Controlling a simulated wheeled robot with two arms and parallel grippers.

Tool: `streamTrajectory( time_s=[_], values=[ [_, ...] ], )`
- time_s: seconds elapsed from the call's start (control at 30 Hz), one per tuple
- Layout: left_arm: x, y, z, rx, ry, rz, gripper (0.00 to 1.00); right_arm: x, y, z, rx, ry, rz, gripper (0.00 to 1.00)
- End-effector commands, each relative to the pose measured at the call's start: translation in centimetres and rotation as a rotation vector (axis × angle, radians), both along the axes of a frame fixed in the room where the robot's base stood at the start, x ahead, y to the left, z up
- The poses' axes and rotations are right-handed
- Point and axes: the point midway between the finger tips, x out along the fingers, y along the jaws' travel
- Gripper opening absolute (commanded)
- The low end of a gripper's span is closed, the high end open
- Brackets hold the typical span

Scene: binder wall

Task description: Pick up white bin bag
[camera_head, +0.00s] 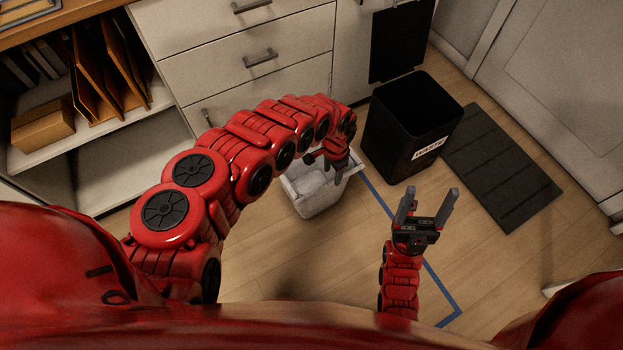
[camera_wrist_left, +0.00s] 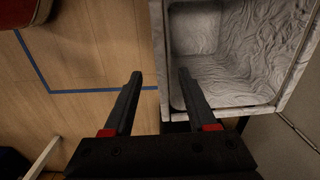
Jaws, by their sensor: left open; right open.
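A white bin bag (camera_head: 308,181) lines a small light-coloured bin (camera_head: 318,206) on the floor, in the middle of the head view. In the left wrist view the bag (camera_wrist_left: 250,45) is wrinkled and open, with its edge at the bin's rim. My left gripper (camera_head: 340,172) is open and points down at the bin's right rim. In the left wrist view my left gripper's fingers (camera_wrist_left: 159,76) lie either side of that rim; I cannot tell whether they touch it. My right gripper (camera_head: 431,197) is open and empty, apart from the bin.
A black waste bin (camera_head: 400,140) stands right of the white one, with a dark mat (camera_head: 500,170) beyond it. White drawers (camera_head: 245,50) stand behind, and an open shelf (camera_head: 60,140) is at the left. Blue tape (camera_head: 440,280) marks the wooden floor, which is clear at lower right.

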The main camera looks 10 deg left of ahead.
Motion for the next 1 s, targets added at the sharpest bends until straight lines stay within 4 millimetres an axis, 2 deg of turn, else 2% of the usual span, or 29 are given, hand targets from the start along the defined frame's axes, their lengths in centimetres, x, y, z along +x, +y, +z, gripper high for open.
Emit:
streamTrajectory(
  time_s=[0.37, 0.63, 0.67, 0.97, 1.0],
  values=[
    [0.2, -0.3, -4.9, -0.002, 0.004, 0.001, 0.57, 0.0, 0.0, -2.6, 0.000, 0.000, 0.000, 0.70],
    [0.3, -0.2, -5.0, 0.000, 0.003, 0.000, 0.57, 0.0, 0.0, -2.6, 0.000, 0.000, 0.000, 0.70],
    [0.3, -0.2, -5.0, 0.000, 0.003, 0.000, 0.54, 0.0, 0.0, -2.6, 0.000, 0.000, 0.000, 0.70],
    [0.3, -0.2, -5.0, 0.000, 0.003, 0.001, 0.00, 0.0, 0.0, -2.6, 0.000, 0.000, 0.000, 0.70],
    [0.3, -0.2, -5.0, 0.000, 0.003, 0.001, 0.00, 0.0, 0.0, -2.6, 0.000, 0.000, 0.000, 0.70]
  ],
)
